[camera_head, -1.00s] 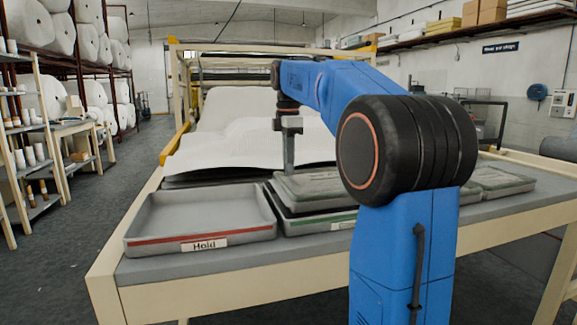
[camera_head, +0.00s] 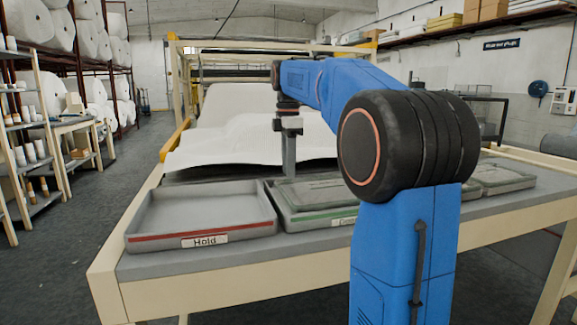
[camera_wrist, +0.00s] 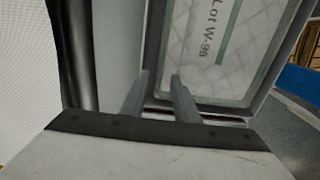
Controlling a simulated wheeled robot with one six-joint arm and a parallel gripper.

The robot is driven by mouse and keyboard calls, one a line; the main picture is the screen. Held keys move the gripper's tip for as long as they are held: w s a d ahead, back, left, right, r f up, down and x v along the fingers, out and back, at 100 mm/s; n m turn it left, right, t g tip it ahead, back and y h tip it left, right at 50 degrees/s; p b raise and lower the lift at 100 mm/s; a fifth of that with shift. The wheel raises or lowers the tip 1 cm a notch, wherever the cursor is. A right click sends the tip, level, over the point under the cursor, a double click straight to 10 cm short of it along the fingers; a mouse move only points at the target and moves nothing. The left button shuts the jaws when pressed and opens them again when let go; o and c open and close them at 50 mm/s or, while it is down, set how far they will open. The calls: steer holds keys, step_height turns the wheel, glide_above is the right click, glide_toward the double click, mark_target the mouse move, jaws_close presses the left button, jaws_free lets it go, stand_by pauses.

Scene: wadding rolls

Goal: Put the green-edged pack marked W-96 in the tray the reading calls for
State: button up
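The pack (camera_head: 318,187), pale and quilted under a clear cover, lies flat in the green-striped tray (camera_head: 305,222). In the wrist view the pack (camera_wrist: 205,55) shows a green stripe and "Lot W-96", with the tray wall around it. The tray's label is mostly hidden by my arm. The red-striped tray (camera_head: 150,243), marked "Hold", is empty on the left. My gripper (camera_head: 289,174) points down at the pack's far left part. In the wrist view its fingers (camera_wrist: 160,82) stand apart with nothing clearly held between them.
Another pack or tray (camera_head: 502,178) lies at the right of the table, partly behind my arm. White wadding sheet (camera_head: 255,145) drapes behind the trays. Shelves of rolls (camera_head: 95,45) stand at the left. A grey table strip (camera_head: 190,262) is bare in front.

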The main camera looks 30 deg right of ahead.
steer(key=shift+r, duration=0.1)
step_height(320, 180, up, 13)
stand_by(0.7)
stand_by(0.4)
